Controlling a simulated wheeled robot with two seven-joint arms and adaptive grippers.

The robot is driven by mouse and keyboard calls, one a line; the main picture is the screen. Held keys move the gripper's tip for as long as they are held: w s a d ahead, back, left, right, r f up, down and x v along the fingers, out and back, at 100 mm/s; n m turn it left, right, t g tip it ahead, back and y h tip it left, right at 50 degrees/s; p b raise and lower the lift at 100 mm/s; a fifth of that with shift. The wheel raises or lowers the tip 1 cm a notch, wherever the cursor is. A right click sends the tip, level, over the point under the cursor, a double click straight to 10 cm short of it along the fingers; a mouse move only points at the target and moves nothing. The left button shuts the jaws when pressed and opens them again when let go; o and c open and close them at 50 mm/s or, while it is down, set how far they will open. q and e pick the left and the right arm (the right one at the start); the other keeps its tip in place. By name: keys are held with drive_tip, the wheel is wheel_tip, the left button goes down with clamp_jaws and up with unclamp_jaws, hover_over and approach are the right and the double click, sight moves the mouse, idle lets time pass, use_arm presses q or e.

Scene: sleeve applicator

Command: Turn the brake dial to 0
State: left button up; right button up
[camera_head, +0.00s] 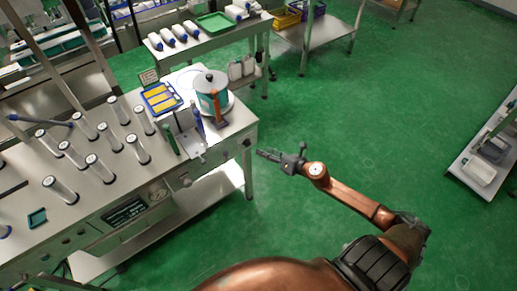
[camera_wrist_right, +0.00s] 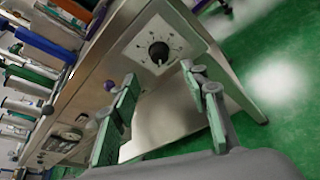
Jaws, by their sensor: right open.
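The brake dial (camera_wrist_right: 158,51) is a round black knob on a pale square plate with small marks around it, on the front face of the bench. A small white mark shows at its lower edge in the wrist view; the numbers are too small to read. In the head view the dial (camera_head: 246,143) is a small dark spot near the bench's right corner. My right gripper (camera_head: 268,154) is just right of that corner, apart from the bench. In the wrist view the right gripper (camera_wrist_right: 158,74) is open and empty, its fingers either side of the dial and short of it. My left gripper is not in view.
The bench (camera_head: 95,205) carries several upright clear cylinders, yellow-filled trays and a teal drum (camera_head: 212,100). Green floor (camera_head: 330,120) right of the bench is clear.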

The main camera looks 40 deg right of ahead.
drive_tip(key=shift+v, duration=1.1)
drive_tip(key=shift+f, duration=0.1)
